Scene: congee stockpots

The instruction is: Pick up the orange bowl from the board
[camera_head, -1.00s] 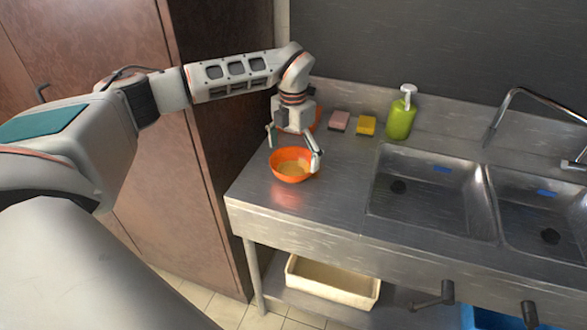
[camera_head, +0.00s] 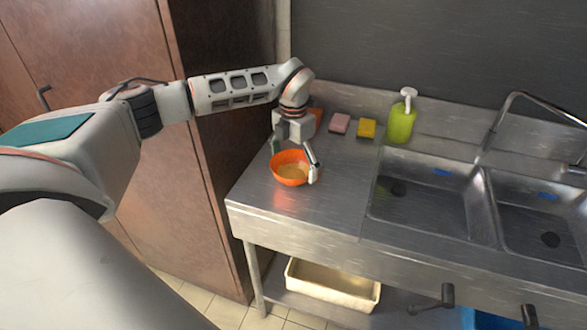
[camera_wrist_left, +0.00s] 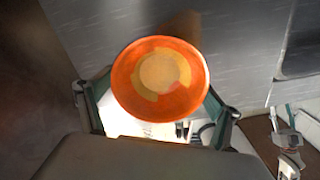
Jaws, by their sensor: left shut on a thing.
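Behind the gripper lie an orange item (camera_head: 317,114), partly hidden, a pink sponge (camera_head: 340,122) and a yellow sponge (camera_head: 367,128). A green soap bottle (camera_head: 400,124) stands by the sink (camera_head: 425,190). A tall brown cabinet (camera_head: 110,180) stands left. Counter in front of the bowl is clear.

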